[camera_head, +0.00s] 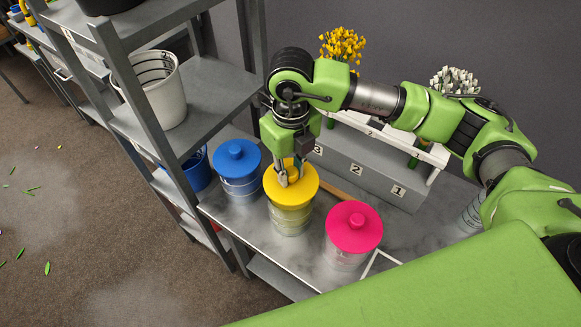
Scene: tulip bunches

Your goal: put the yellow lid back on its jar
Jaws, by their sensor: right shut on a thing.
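The yellow lid (305,188) is a round disc over the mouth of its glass jar (291,220), which stands upright on the grey marbled bench. My right gripper (289,178) comes down from above and is shut on the middle of the yellow lid, hiding its knob. The lid looks level and roughly centred over the jar. I cannot tell whether it rests fully on the rim or sits slightly above it. My left gripper is not in view.
A jar with a blue lid (237,157) stands to the left and one with a pink lid (354,226) to the right, both close by. Behind is a grey numbered step (372,172) with flowers. A metal shelf (212,90) with a white bucket (160,92) stands left.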

